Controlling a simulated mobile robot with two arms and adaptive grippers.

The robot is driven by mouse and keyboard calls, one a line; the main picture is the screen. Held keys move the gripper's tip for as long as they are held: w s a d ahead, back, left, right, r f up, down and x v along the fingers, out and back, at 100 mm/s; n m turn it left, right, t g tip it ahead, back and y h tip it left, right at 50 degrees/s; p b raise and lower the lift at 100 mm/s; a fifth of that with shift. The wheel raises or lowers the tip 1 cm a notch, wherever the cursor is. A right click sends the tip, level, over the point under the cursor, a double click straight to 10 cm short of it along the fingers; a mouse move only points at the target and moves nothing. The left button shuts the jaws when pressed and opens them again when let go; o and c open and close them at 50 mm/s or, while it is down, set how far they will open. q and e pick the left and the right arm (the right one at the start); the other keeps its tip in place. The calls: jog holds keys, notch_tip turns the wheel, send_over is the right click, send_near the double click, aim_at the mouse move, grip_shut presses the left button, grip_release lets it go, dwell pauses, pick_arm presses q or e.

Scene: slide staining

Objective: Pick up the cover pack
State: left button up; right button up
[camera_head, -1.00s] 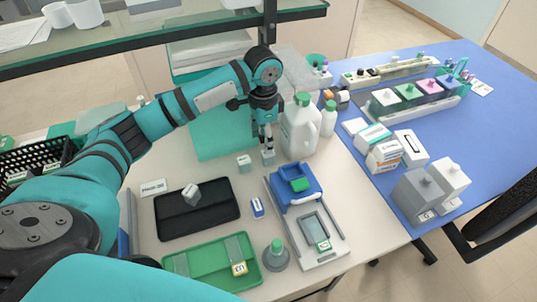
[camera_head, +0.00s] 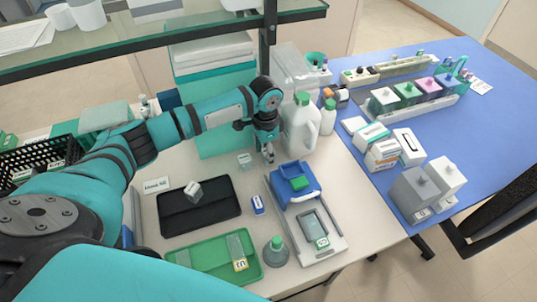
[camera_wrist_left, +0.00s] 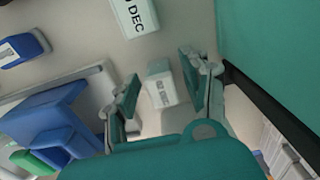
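My left gripper (camera_head: 268,157) is low over the white table and points down. In the left wrist view its two fingers (camera_wrist_left: 163,88) are open on either side of a small white box with a dark printed label (camera_wrist_left: 161,88), which appears to be the cover pack. Gaps show between the box and both fingers. In the head view the gripper hides most of this box. A similar pale box (camera_head: 244,160) stands to its left; its label ends in "DEC" in the left wrist view (camera_wrist_left: 134,16). My right gripper is not in view.
A blue-and-grey device (camera_head: 296,185) stands close in front of the gripper. A white jug (camera_head: 299,130) stands close to its right. A black tray (camera_head: 222,212), a small blue box (camera_head: 257,204) and a green tray (camera_head: 205,262) lie nearer. A shelf (camera_head: 190,37) crosses above.

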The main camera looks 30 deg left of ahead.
pick_arm(q)
grip_shut()
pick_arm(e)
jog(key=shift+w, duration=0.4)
pick_arm(q)
jog(key=shift+r, duration=0.1)
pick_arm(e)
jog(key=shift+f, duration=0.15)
